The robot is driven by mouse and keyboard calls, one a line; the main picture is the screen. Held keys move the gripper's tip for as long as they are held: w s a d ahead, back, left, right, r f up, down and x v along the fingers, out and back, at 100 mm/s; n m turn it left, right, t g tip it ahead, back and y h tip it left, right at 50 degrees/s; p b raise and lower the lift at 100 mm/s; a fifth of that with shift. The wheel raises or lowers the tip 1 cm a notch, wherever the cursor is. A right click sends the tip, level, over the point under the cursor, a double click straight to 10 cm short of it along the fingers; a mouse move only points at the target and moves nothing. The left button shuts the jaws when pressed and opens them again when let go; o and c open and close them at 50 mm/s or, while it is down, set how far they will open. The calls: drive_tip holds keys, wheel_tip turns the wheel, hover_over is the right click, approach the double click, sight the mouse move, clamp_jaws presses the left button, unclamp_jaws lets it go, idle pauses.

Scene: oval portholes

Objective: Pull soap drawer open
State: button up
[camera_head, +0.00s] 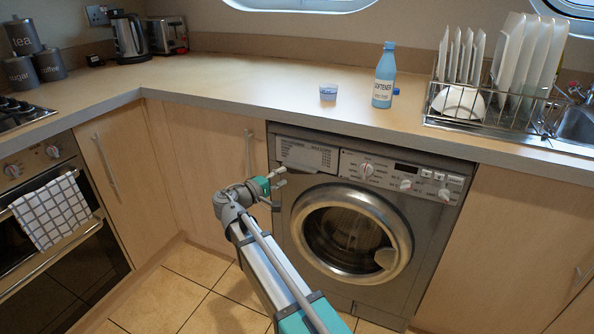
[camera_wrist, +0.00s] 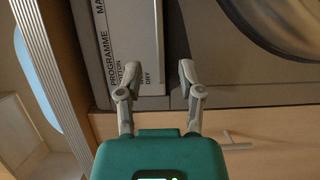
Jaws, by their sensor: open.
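The soap drawer (camera_head: 306,155) is a pale grey labelled panel at the upper left of the washing machine (camera_head: 284,215). It looks shut, flush with the front. My gripper (camera_head: 278,178) is in front of the machine's left side, just below and left of the drawer. In the wrist view the drawer front (camera_wrist: 138,35) with printed text shows beyond my gripper (camera_wrist: 155,82). Its two fingers are spread apart with nothing held between them. The drawer's end lies in line with the gap. I cannot tell whether either finger touches it.
The worktop edge (camera_head: 230,108) overhangs the machine above the drawer. The round door (camera_head: 350,232) is right and below. A cabinet handle (camera_head: 249,152) stands out left of the machine. A softener bottle (camera_head: 384,78) and a small cup (camera_head: 328,92) stand on the worktop.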

sight(298, 169)
drive_tip(key=shift+x, duration=3.1)
clamp_jaws()
drive_tip(key=shift+d, duration=0.2)
drive_tip(key=shift+s+a, duration=0.1)
drive_tip(key=shift+s, duration=0.05)
